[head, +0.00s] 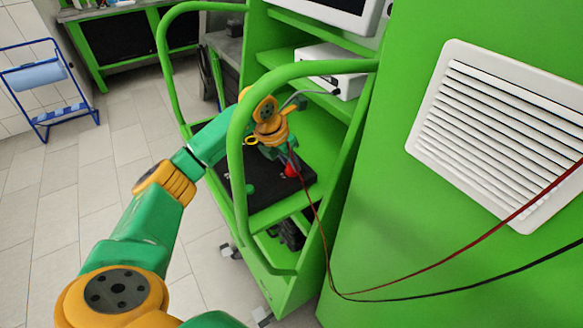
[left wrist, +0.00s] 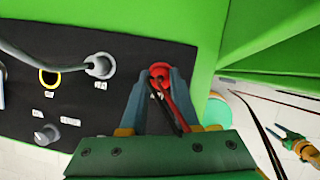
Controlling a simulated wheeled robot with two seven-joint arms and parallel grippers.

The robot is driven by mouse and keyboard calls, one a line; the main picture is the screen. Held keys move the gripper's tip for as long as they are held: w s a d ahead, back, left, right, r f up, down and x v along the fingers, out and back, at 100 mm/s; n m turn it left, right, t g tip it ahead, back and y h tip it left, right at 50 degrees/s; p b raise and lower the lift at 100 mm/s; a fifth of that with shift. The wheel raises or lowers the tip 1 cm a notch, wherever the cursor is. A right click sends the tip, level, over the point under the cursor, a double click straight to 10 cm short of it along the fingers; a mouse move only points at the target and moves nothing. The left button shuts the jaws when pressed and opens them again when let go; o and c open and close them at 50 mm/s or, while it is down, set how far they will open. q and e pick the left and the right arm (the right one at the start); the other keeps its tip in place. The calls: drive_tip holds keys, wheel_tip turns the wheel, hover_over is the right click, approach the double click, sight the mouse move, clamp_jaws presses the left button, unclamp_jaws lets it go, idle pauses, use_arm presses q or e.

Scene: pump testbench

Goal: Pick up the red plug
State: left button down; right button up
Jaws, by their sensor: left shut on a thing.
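The red plug (left wrist: 157,71) shows between the two fingertips of my left gripper (left wrist: 160,84) in the left wrist view. The gripper is shut on it, at the right edge of the black panel. In the head view, my left gripper (head: 283,157) reaches down over the cart, and the red plug (head: 291,171) shows just below it. A red and a black cable run from there. Whether the plug sits in a socket is hidden by the fingers. A small green and orange arm part, probably my right gripper (left wrist: 289,137), shows far off at the right of the left wrist view.
The black panel (head: 240,180) lies on the green cart, whose tall tube handles (head: 239,150) stand close around my left arm. A grey plug (left wrist: 100,66) and a yellow-ringed socket (left wrist: 49,79) are on the panel. The red and black cables hang across the green cabinet (head: 440,260) at right.

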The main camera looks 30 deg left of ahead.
use_arm(q)
drive_tip(key=shift+w+r, duration=0.1)
wheel_tip(320, 180, up, 10)
drive_tip(key=b, duration=0.1)
idle(0.5)
